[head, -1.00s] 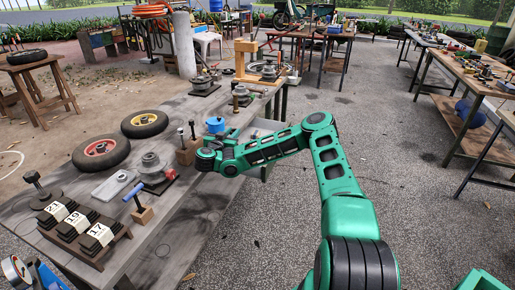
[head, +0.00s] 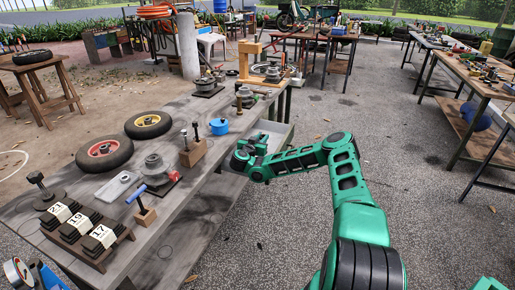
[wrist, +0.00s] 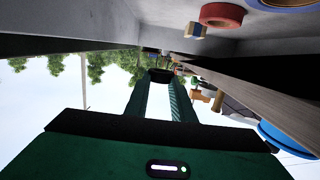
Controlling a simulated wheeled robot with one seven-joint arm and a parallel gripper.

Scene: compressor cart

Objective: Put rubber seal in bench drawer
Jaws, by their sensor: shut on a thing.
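The bench drawer (head: 279,132) is pulled open on the right side of the long workbench (head: 195,222). My gripper (head: 262,141) is at the near end of the drawer, beside the bench edge. In the wrist view, my gripper (wrist: 160,80) is shut on a small dark piece (wrist: 160,74) at its fingertips, seemingly the rubber seal. Its shape is hard to make out there, and the head view does not show it clearly. The drawer's pale grey inside (wrist: 150,20) fills the top of the tilted wrist view.
A red ring (wrist: 222,15) and a small wooden piece (wrist: 195,31) lie in the drawer. A blue round container (head: 219,127) and a wooden block with bolts (head: 193,153) stand on the bench near my gripper.

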